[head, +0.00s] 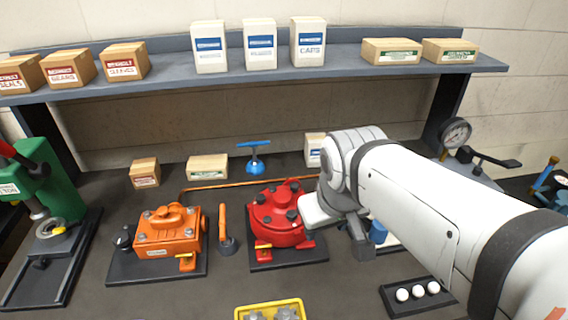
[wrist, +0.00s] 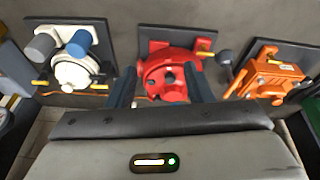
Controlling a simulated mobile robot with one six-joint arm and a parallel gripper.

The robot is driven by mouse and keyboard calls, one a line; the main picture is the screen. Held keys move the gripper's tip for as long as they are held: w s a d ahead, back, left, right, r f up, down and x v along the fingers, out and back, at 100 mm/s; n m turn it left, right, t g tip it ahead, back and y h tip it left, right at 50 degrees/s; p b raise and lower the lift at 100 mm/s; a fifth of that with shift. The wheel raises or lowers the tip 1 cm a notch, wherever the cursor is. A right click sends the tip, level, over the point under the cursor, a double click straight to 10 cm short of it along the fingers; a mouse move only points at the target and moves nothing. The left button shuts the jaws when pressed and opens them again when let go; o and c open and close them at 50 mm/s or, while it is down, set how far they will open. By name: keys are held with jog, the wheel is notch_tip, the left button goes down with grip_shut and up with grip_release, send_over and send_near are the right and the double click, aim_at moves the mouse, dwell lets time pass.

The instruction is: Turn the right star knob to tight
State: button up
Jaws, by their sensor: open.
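The red motor (head: 278,234) stands on a dark base plate left of my gripper in the head view. Several dark knobs or bolt heads sit on its round top, one of them on the right side (head: 292,215). They are too small to tell which are star knobs or how tight they stand. In the wrist view the red motor (wrist: 182,64) lies ahead between the fingers, with a dark knob (wrist: 170,77) near the middle. My gripper (wrist: 164,88) is open and empty. Its fingers do not visibly grip any knob, and my arm hides part of the bench.
The orange motor (head: 168,237) stands left of the red one, with an orange-handled tool (head: 224,221) between them. A white motor (wrist: 75,73) shows in the wrist view. A yellow tray (head: 270,304) lies in front. A shelf (head: 170,77) with boxes spans the back.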

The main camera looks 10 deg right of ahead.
jog(key=w+f+n+h+b, duration=0.1)
jog(key=w+f+n+b, duration=0.1)
jog(key=w+n+b, duration=1.1)
jog(key=n+h+b, duration=0.1)
jog(key=n+b, duration=0.7)
jog(key=n, duration=0.6)
send_near(295, 184)
jog(key=shift+s+a+f, duration=0.25)
jog(key=shift+w+f, duration=0.1)
jog(key=shift+w, duration=0.05)
jog(key=b+x, duration=0.2)
jog(key=x, duration=0.5)
jog(key=shift+w+d+f, duration=0.1)
jog(key=shift+w+d, duration=0.05)
jog(key=shift+h, duration=0.3)
jog(key=shift+c, duration=0.5)
jog(key=c, duration=0.9)
jog(key=shift+d, duration=0.15)
